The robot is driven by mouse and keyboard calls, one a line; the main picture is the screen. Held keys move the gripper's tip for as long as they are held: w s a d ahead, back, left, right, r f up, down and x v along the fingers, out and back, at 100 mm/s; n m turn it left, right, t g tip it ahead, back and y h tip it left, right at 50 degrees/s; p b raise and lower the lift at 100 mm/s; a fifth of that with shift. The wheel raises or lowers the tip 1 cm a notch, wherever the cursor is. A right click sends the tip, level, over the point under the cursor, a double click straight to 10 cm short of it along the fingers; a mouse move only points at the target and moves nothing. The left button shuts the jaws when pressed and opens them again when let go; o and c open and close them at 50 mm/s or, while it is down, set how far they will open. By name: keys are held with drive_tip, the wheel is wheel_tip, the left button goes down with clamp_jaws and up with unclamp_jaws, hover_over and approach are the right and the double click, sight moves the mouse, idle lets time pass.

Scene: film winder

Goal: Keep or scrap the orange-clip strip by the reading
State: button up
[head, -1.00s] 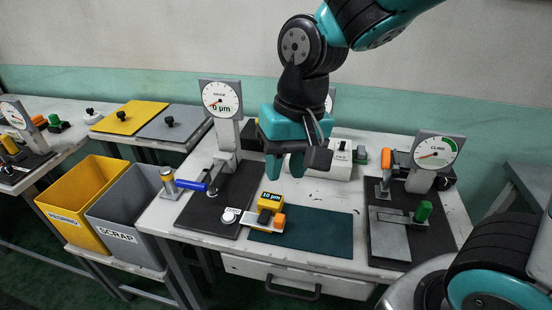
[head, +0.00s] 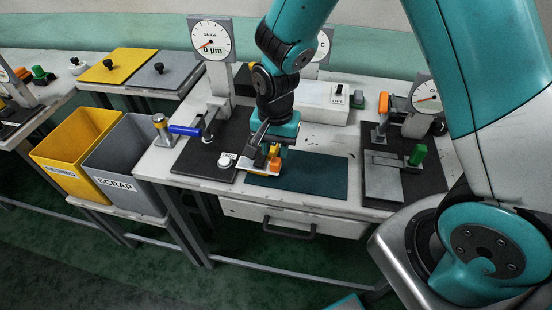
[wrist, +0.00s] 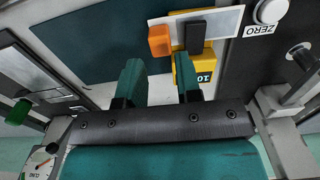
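The orange-clip strip is a pale plate (wrist: 225,20) with an orange clip (head: 276,167) and a black grip block (wrist: 195,38). It lies at the left end of the dark teal mat (head: 320,176). A yellow block (wrist: 205,62) marked 10 sits beside it. My gripper (wrist: 160,76) is open and low over the yellow block and strip; its right finger overlaps the yellow block in the wrist view. Contact cannot be told. The gauge dial (head: 211,40) reads 0 µm. The grey SCRAP bin (head: 126,165) and a yellow bin (head: 73,152) stand at left.
The gauge's blue lever (head: 185,130) and ZERO button (head: 227,160) are left of the strip. A CLAMP dial fixture with a green knob (head: 418,154) stands at right. Yellow and grey lidded boxes (head: 118,63) are behind the bins. The mat's right part is clear.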

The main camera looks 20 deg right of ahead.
sight(277, 161)
drive_tip(key=shift+f, duration=2.6)
drive_tip(key=c, duration=0.5)
drive_tip(key=shift+o, duration=1.2)
drive_tip(key=shift+c, duration=1.4)
drive_tip(key=shift+r+p, duration=0.1)
drive_tip(key=shift+p, duration=0.2)
drive_tip(key=shift+s+d, duration=0.1)
drive_tip(key=shift+d, duration=0.05)
drive_tip(key=shift+s+d, duration=1.2)
drive_tip(key=shift+d, duration=0.3)
drive_tip(key=shift+s+d, duration=1.2)
drive_tip(key=shift+d, duration=0.3)
drive_tip(key=shift+r+p, duration=2.6)
drive_tip(key=shift+r, duration=0.4)
